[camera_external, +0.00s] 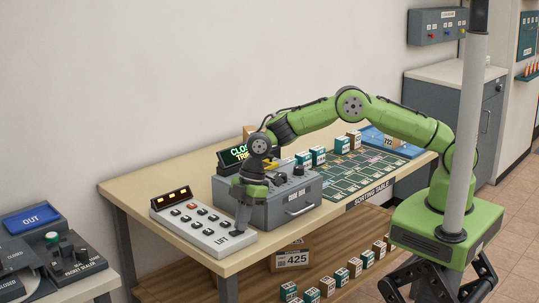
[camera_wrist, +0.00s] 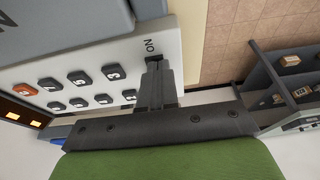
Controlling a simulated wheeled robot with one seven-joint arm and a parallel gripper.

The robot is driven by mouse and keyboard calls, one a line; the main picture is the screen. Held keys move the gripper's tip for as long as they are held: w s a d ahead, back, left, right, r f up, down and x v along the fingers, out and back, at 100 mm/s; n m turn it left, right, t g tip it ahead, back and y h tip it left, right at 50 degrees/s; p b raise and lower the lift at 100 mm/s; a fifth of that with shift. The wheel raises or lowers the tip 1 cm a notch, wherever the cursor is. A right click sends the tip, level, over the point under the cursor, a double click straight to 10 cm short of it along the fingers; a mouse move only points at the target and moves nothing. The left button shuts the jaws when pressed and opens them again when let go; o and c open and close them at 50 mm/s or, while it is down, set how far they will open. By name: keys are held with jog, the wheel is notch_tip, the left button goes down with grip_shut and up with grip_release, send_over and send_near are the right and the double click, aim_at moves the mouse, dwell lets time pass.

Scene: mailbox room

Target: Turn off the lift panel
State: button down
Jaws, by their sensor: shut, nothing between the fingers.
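The lift panel (camera_external: 222,240) is a pale grey sloped box labelled LIFT, with rows of dark buttons and one reddish button, at the front left of the table. A lit orange display (camera_external: 173,195) stands at its back edge. My gripper (camera_external: 238,232) points down over the panel's right end, shut and empty. In the wrist view, the shut fingertips (camera_wrist: 156,82) are by the panel's edge, next to the printed word ON. They cover whatever control sits there. I cannot tell whether they touch it. Numbered buttons (camera_wrist: 80,78) and an orange button (camera_wrist: 24,90) show to the left.
A grey metal box (camera_external: 300,190) with a drawer handle stands right beside the panel and my gripper. Behind it is a lit sign (camera_external: 233,154). The sorting table (camera_external: 125,190) holds small boxes and a green grid further right. A shelf below holds more boxes.

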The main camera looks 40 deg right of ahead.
jog(key=a+p+v, duration=0.1)
jog(key=v, duration=1.2)
jog(key=shift+r, duration=0.5)
jog(key=shift+d, duration=0.1)
jog(key=shift+w+a+r, duration=0.1)
jog(key=shift+a, duration=0.5)
jog(key=x, duration=1.4)
jog(key=shift+d, duration=0.25)
